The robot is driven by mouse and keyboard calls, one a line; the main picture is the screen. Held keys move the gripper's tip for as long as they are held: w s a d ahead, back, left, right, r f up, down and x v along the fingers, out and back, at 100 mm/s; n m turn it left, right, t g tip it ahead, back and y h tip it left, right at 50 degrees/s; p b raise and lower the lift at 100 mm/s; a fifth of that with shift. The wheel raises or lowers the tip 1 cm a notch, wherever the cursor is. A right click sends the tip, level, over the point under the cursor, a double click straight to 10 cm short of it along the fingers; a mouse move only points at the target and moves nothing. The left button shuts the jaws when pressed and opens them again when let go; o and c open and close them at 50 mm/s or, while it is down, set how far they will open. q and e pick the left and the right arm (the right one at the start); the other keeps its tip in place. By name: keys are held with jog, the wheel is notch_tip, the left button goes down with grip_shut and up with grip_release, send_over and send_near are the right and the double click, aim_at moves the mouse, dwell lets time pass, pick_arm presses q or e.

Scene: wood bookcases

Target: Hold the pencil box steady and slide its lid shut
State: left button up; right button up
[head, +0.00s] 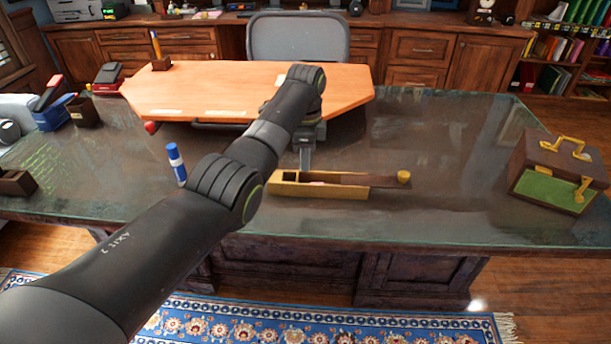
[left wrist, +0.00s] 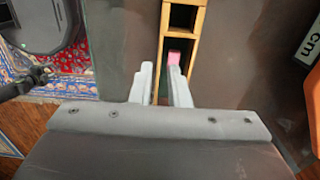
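The pencil box (head: 305,191) is a long yellow wooden box lying on the glass-topped desk. Its dark brown lid (head: 352,178) is slid out to the right, with a round yellow knob (head: 404,177) at its right end. The left part of the box is open. My left gripper (head: 305,165) points down at this open part. In the left wrist view, its fingers (left wrist: 160,82) are apart near one long wall of the box (left wrist: 198,35). I cannot tell if they touch it. A pink item (left wrist: 174,58) lies inside. My right gripper is not in view.
A blue-and-white marker (head: 176,164) stands left of the box. An orange board (head: 200,88) lies behind, partly covered by my arm. A brown case with green side (head: 548,188) stands at the right. The desk between box and case is clear.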

pick_arm(q)
notch_tip(320, 180, down, 9)
dwell(0.4)
grip_shut()
dwell(1.0)
